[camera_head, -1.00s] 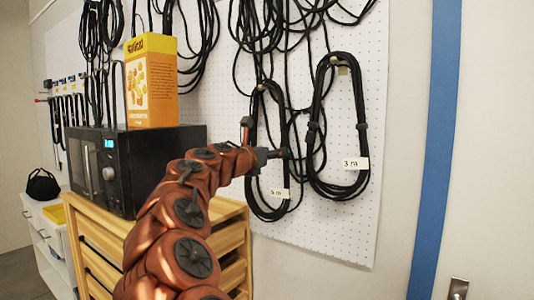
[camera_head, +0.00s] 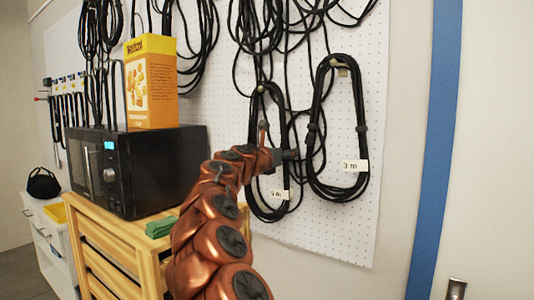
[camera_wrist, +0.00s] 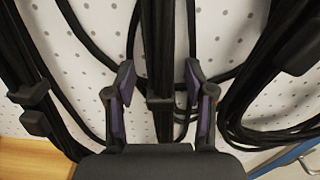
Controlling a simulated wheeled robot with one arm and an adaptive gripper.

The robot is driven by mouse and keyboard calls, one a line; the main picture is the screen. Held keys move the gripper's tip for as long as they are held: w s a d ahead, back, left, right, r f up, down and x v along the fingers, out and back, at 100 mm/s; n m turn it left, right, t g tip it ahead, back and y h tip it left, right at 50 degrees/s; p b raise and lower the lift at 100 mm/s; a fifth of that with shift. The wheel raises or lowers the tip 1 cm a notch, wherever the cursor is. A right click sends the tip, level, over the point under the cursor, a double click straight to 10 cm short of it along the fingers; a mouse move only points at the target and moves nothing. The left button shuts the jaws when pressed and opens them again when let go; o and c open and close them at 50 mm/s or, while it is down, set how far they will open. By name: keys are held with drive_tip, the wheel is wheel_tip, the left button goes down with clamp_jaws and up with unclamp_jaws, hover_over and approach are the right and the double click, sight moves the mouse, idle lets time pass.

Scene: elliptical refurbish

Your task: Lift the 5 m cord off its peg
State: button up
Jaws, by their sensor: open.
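The 5 m cord (camera_head: 254,199) is a long black coil hanging from a peg (camera_head: 260,88) on the white pegboard, with a white tag (camera_head: 279,195) low on it. My gripper (camera_head: 292,155) is at the coil's right side, about mid-height. In the wrist view, my open gripper (camera_wrist: 159,85) has one finger on each side of a vertical black cord bundle (camera_wrist: 160,50) with a small black clip (camera_wrist: 160,103). This appears to be the right side of the 5 m coil. Gaps show beside both fingertips. The wrist view does not show the peg.
The 3 m cord (camera_head: 360,100) hangs close on the right, with its tag (camera_head: 355,166). Loose cords hang above and behind. A black microwave (camera_head: 165,170) with a yellow box (camera_head: 150,85) stands on a wooden drawer unit (camera_head: 95,230) at left. A blue strip (camera_head: 435,150) runs at right.

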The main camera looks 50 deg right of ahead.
clamp_jaws()
idle(0.4)
idle(0.4)
